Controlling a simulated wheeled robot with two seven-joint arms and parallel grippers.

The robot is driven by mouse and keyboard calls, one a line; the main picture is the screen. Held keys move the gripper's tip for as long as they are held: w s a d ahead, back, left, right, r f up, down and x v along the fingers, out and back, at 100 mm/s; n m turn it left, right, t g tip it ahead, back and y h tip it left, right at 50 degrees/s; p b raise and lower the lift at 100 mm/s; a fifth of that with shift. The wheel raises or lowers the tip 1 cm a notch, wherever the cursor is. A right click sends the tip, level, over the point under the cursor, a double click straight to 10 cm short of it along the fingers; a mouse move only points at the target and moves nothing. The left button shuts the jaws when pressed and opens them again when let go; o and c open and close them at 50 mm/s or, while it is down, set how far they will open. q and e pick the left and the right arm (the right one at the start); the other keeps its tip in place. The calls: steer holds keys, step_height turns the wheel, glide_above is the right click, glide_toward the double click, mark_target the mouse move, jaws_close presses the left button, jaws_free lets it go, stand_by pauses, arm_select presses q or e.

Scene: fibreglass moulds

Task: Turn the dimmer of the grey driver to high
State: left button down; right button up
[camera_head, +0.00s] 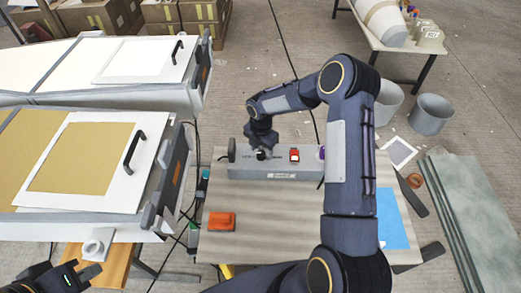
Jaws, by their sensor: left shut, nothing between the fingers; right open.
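The grey driver (300,172) is a long box lying across the table. My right gripper (262,154) points down over the driver's top, left of the red switch. It is open, with its fingers at a small dark spot there. The dimmer knob cannot be made out clearly; the gripper may hide it. My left gripper (92,270) is shut and empty at the bottom left, away from the driver.
The table (275,222) also holds an orange block (221,221) and a blue sheet (391,220). Large white moulds (82,165) stand close on the left, with cables between. Grey buckets (430,115) and long boards (468,210) are on the right.

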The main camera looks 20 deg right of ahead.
steer(key=shift+f, duration=0.55)
steer(key=shift+c, duration=0.2)
